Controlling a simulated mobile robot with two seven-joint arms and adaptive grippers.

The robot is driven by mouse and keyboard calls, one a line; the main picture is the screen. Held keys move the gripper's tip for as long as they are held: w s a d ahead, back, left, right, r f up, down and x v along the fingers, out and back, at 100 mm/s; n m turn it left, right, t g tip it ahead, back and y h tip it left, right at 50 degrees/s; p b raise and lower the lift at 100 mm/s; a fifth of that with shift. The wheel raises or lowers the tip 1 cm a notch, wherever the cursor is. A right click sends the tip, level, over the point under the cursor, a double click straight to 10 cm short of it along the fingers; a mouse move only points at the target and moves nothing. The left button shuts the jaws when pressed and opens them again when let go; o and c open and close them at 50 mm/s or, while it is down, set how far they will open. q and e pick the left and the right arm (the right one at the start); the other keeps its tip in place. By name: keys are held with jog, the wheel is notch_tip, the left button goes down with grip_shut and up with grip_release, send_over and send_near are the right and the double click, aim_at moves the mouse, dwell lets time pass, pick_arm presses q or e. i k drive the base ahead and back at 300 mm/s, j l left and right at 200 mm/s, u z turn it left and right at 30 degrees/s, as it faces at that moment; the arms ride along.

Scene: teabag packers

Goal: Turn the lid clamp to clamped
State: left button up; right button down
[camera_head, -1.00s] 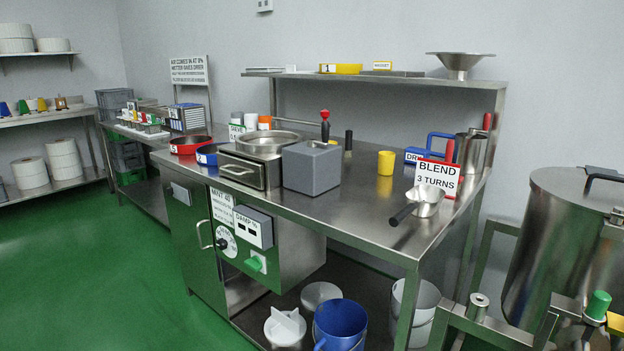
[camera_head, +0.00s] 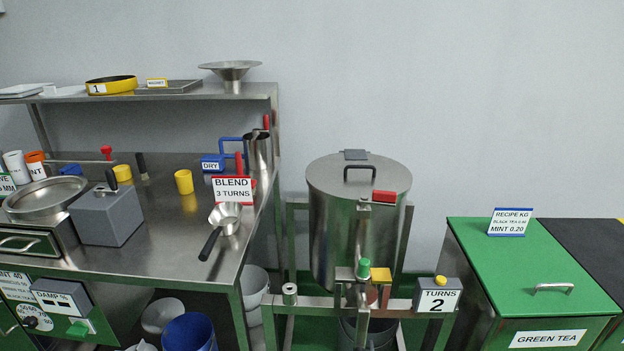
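A large steel drum (camera_head: 335,235) hangs in a frame right of the bench in the head view. Its round lid (camera_head: 335,181) is on top, with a dark arched handle (camera_head: 360,168) and a dark grey hinge-like block (camera_head: 355,155) at the back. A red-handled lever (camera_head: 384,197), which looks like the lid clamp, lies roughly level at the front rim, its red grip pointing right. I cannot tell from its look alone whether it is clamped. Neither of my grippers is in view, and nothing touches the drum.
A green-topped knob (camera_head: 364,268) and a yellow part (camera_head: 381,276) sit below the drum. A counter box (camera_head: 437,297) reads TURNS 2. A green tea bin (camera_head: 520,265) stands right. The steel bench (camera_head: 150,255) on the left holds a scoop (camera_head: 225,217) and a BLEND 3 TURNS sign (camera_head: 232,190).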

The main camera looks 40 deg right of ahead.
aim_at(381, 198)
jog(key=z, duration=1.55)
